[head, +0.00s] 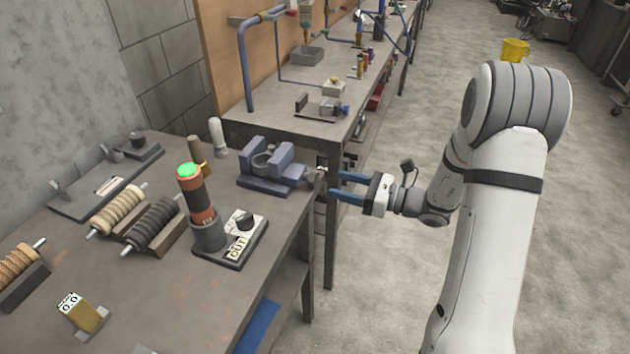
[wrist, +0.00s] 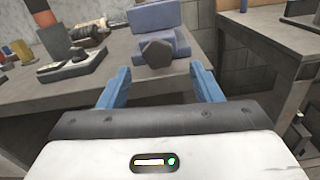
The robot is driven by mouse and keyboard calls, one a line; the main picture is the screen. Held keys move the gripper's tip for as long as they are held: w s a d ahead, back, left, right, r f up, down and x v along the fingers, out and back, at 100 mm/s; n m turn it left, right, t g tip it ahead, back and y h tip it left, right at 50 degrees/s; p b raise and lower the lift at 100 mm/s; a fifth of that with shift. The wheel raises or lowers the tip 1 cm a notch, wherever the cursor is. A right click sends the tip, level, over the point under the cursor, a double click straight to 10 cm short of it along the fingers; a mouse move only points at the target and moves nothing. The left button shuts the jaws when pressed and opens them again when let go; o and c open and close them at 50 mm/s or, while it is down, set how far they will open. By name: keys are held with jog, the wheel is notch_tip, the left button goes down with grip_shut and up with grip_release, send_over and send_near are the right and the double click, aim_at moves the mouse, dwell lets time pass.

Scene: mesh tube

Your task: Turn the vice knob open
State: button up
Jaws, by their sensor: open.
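The blue-grey vice (head: 268,170) stands at the right edge of the near workbench, and its body also shows in the wrist view (wrist: 155,17). Its dark knob (head: 314,177) sticks out from its right end past the bench edge. In the wrist view the knob (wrist: 156,53) looks like a dark faceted shape, straight ahead between the fingers. My gripper (head: 336,186) is open, with two blue fingers reaching toward the knob from the right. In the wrist view the fingertips (wrist: 156,78) stand apart on both sides, with a gap to the knob. Nothing is held.
A device with a green-topped orange cylinder (head: 196,195) stands left of the vice on the workbench (head: 150,285). Wire spools (head: 152,225) lie farther left. A second bench (head: 300,128) stands behind. The concrete floor (head: 390,300) on the right is open.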

aim_at(317, 179)
jog(key=x, duration=0.7)
jog(key=shift+a, duration=0.15)
jog(key=shift+c, duration=0.2)
jog(key=c, duration=0.9)
jog(key=shift+c, duration=0.3)
jog(key=shift+f, duration=0.1)
